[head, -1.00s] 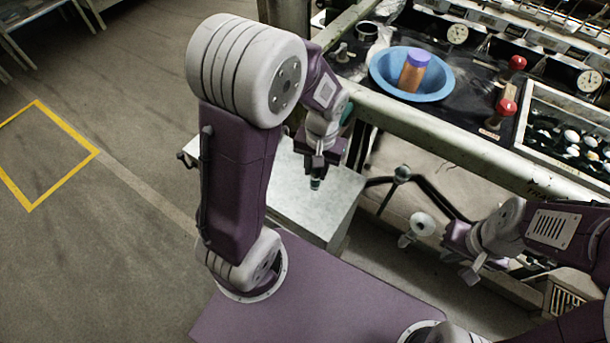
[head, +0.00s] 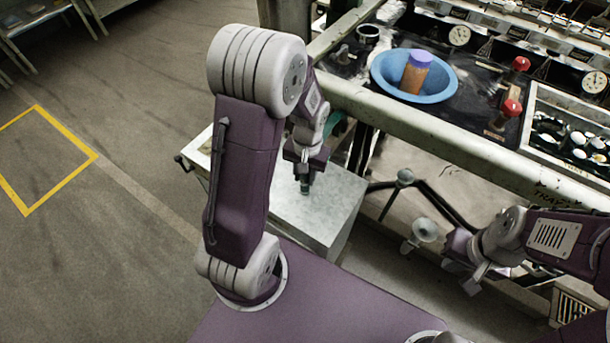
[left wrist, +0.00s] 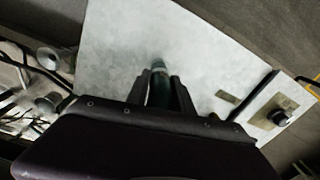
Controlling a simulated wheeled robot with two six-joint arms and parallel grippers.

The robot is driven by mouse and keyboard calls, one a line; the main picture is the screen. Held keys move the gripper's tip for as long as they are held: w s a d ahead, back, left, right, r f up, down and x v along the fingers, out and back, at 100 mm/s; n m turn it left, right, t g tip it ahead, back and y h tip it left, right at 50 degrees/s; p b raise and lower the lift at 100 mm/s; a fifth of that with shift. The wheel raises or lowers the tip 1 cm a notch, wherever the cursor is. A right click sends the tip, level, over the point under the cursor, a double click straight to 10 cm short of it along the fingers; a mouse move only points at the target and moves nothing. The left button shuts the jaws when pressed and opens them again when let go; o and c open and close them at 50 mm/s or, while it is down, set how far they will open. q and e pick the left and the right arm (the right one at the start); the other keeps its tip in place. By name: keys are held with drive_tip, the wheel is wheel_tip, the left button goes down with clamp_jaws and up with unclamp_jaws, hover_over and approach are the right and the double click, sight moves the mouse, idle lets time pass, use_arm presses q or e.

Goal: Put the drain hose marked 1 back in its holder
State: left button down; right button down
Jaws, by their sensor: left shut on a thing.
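My left gripper (head: 305,178) is over the pale metal cabinet top (head: 285,215), pointing down. It is shut on a short dark green cylindrical piece (head: 305,188), which also shows between the fingers in the left wrist view (left wrist: 158,85). I cannot tell whether this piece is the end of the drain hose or whether it touches the top. No mark 1 is readable. I cannot pick out the holder. My right gripper (head: 470,272) is near these parts, its jaws unclear.
A bench rail (head: 440,135) runs behind the cabinet. On the bench are a blue basin (head: 385,82) with an orange, purple-topped cylinder (head: 415,73), red-knobbed levers (head: 511,107) and a tray of pale cocoons (head: 580,140). The floor at left is clear.

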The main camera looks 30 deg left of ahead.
use_arm(q)
drive_tip(key=c, duration=1.1)
unclamp_jaws()
drive_tip(key=shift+f, duration=0.15)
drive_tip(key=r+p, duration=0.1)
drive_tip(key=r, duration=0.3)
drive_tip(key=r+p, duration=0.1)
drive_tip(key=r, duration=0.2)
drive_tip(key=r+p, duration=0.2)
drive_tip(key=r, duration=0.2)
drive_tip(key=shift+d+r, duration=0.25)
drive_tip(key=shift+r, duration=0.45)
drive_tip(key=shift+d, duration=0.1)
